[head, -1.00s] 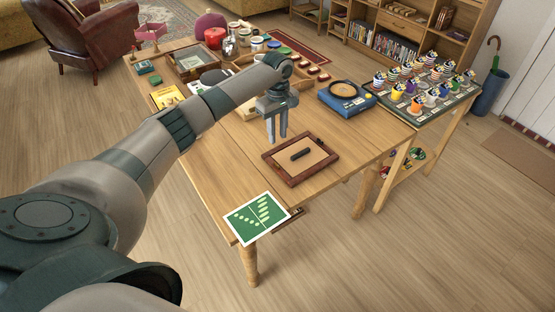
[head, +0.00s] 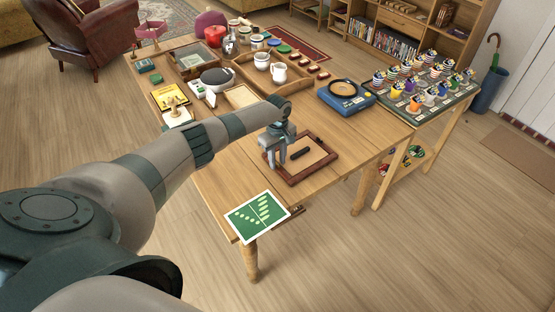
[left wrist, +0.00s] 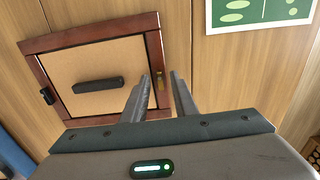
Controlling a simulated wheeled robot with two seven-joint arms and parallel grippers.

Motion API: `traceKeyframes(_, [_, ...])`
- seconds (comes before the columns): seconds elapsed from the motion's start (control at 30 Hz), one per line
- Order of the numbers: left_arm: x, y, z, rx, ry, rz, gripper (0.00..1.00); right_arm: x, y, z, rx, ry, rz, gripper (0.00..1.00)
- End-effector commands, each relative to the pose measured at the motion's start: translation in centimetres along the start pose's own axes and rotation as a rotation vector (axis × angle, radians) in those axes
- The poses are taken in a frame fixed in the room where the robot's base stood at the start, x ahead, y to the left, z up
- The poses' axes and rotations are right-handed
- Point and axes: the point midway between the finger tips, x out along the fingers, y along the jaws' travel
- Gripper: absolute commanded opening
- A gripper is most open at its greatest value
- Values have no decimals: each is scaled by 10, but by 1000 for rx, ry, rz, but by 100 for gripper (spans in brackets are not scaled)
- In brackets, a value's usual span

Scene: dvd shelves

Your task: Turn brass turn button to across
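A reddish-brown wooden frame (head: 328,160) with a tan panel lies flat on the table. A dark bar-shaped handle (head: 301,153) sits on the panel, and also shows in the left wrist view (left wrist: 98,85). In the left wrist view a small brass turn button (left wrist: 159,80) is at the frame's right side; it looks longer along that side than across it. My left gripper (left wrist: 161,78) is open, its fingertips to either side of the button in the picture; I cannot tell if they touch it. In the head view the left gripper (head: 276,164) hides the button. My right gripper is out of view.
A green-and-white card (head: 258,216) lies at the table's near corner. A blue box with a round top (head: 345,96) stands behind the frame. Trays, cups and boxes fill the table's far part. A dark fitting (left wrist: 47,96) is on the frame's opposite side.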

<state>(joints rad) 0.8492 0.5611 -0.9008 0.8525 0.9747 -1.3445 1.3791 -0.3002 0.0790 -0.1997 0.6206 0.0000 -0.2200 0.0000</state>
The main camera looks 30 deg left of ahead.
Motion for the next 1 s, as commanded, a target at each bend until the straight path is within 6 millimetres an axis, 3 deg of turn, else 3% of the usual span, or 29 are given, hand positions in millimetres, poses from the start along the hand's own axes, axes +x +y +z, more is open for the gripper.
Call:
traceKeyframes(0.23, [0,0,0,0,0,0,26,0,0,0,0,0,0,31])
traceKeyframes(0.37, [0,0,0,0,0,0,0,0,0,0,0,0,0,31])
traceKeyframes(1.0, [0,0,1,111,-2,0,0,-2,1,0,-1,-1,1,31])
